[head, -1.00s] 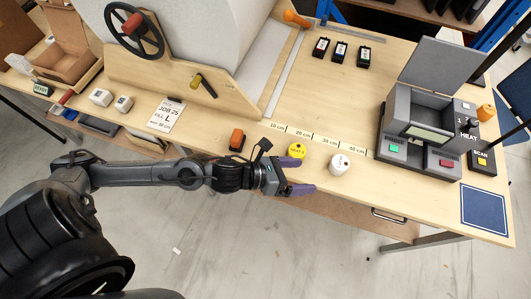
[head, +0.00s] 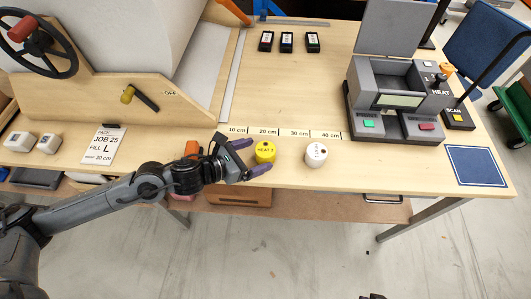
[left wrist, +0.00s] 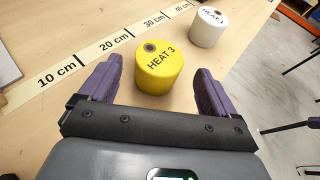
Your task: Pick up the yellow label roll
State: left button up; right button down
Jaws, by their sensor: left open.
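The yellow label roll (head: 265,152), marked HEAT 3, stands upright on the bench near its front edge. My left gripper (head: 258,155) is open and low, reaching in from the left, with its purple fingers on either side of the roll. In the left wrist view the roll (left wrist: 158,68) stands between and slightly beyond the fingertips (left wrist: 158,78), with a gap showing to each finger.
A white roll (head: 316,154), marked HEAT 1, stands to the right. A centimetre scale strip (head: 285,133) lies behind the rolls. An orange object (head: 192,148) is partly hidden by my left wrist. The grey heat machine (head: 395,110) stands at the back right.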

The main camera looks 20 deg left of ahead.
aim_at(270, 150)
pick_arm(q)
jog(key=shift+x, duration=3.25)
jog(key=shift+s+a+f, duration=0.1)
jog(key=shift+f, duration=0.05)
jog(key=c, duration=1.1)
